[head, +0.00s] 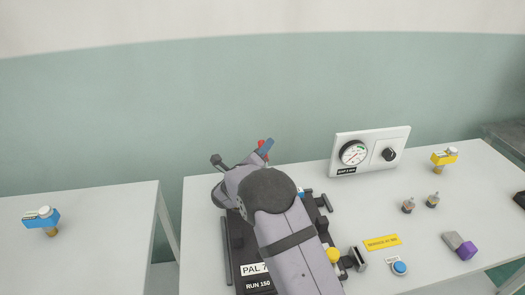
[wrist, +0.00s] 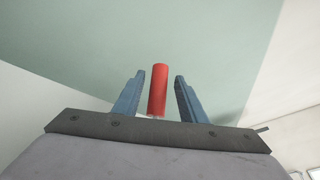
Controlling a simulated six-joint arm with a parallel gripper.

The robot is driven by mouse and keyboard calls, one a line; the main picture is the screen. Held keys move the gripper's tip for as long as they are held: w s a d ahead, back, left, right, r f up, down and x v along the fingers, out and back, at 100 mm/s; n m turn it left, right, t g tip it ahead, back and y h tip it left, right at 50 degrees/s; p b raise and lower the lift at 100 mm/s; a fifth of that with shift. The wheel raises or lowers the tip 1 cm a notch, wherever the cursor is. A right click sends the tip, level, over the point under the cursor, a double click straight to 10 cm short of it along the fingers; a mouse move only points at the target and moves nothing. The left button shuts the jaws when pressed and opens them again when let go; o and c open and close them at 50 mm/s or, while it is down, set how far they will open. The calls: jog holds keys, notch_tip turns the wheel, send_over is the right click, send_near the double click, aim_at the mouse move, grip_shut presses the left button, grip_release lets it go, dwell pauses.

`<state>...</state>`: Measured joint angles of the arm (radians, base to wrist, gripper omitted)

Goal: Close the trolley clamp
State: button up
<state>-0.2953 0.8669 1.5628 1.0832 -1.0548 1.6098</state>
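A red cylindrical handle (wrist: 158,90), likely the clamp's lever, stands upright between the two blue fingers of my gripper (wrist: 157,100) in the wrist view. Gaps show on both sides of it, so the gripper is open around it and not touching. In the head view a small red tip (head: 261,142) shows beside the blue finger end of my gripper (head: 266,148). The dark trolley or pallet (head: 240,248) with labels "PAL 7" and "RUN 150" lies under my arm. My arm hides most of it and the clamp's body.
A gauge panel (head: 371,150) stands at the back right of the table. A yellow-topped part (head: 445,157), two small fittings (head: 408,206), a yellow label (head: 382,243), a blue button (head: 400,268) and a purple-ended block (head: 466,249) lie right. A blue-topped part (head: 42,219) stands on the left table.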

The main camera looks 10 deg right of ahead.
notch_tip(320, 180, up, 10)
jog(key=shift+f+b, duration=0.1)
jog(key=shift+b, duration=0.2)
dwell(0.7)
jog(key=shift+a+r+n+y+p, duration=0.3)
jog(key=shift+r+n+y+p, duration=0.25)
jog(key=shift+n, duration=0.25)
jog(key=s+a+f+n+g+y+p, duration=0.1)
jog(key=s+a+n+g+y+p, duration=0.15)
jog(key=s+n+y+p, duration=0.4)
jog(key=s+a+n+g+y+p, duration=0.25)
jog(key=s+n, duration=0.45)
jog(key=n, duration=0.5)
jog(key=s+d+f+n+g+p, duration=0.2)
jog(key=s+n+g, duration=0.2)
jog(key=s, duration=1.1)
jog(key=s+d+f+n+g+p, duration=0.1)
jog(key=s+d+n+g+p, duration=0.2)
jog(key=s, duration=1.2)
jog(key=n+g, duration=0.2)
jog(key=n, duration=0.3)
jog(key=shift+s+d+f+h+p, duration=0.3)
jog(key=shift+s+f+h, duration=0.05)
